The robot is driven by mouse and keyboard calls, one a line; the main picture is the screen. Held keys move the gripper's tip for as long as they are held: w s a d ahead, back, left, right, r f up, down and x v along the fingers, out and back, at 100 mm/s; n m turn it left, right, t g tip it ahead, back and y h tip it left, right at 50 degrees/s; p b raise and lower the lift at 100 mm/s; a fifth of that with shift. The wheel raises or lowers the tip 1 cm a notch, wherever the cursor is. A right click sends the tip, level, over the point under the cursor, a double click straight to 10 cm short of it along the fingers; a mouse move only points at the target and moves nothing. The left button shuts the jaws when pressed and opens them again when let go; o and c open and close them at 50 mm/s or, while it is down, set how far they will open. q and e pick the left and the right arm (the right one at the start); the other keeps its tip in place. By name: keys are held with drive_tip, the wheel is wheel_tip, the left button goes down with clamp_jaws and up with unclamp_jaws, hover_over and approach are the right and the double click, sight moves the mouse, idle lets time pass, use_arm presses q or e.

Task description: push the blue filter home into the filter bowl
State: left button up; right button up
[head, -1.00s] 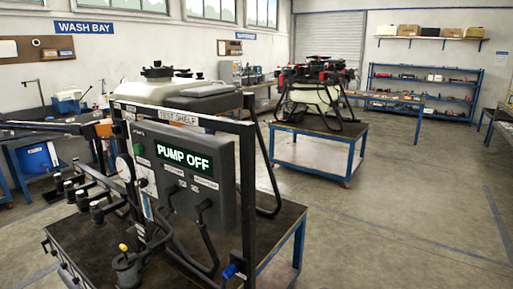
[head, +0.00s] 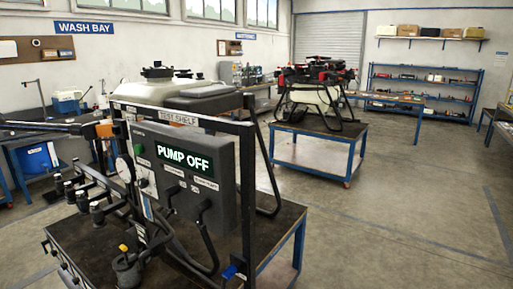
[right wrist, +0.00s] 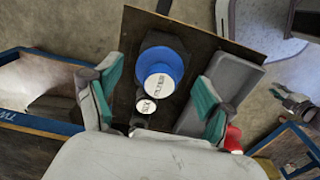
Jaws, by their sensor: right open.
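In the right wrist view, a blue round part with a white lettered cap, which looks like the blue filter (right wrist: 165,70), stands in a dark surround that may be the filter bowl (right wrist: 163,41). How deep it sits cannot be told. My right gripper (right wrist: 157,84) is open, its green-padded fingers spread either side of the blue part and apart from it. A smaller white-capped part (right wrist: 146,106) is beside it. In the head view I cannot make out either gripper, nor surely the filter.
The test bench carries a panel (head: 188,168) reading PUMP OFF and a black frame (head: 247,200). A small blue part (head: 229,271) is at the frame's foot. A drone (head: 315,90) stands on a blue table behind. The floor (head: 400,200) to the right is clear.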

idle(0.8)
drive_tip(key=shift+s, duration=0.1)
clamp_jaws()
idle(0.4)
drive_tip(key=shift+p, duration=0.3)
drive_tip(key=shift+r+p, duration=2.95)
drive_tip(key=shift+r, duration=0.1)
wheel_tip(320, 180, up, 6)
drive_tip(key=p, duration=0.6)
drive_tip(key=shift+p, duration=0.3)
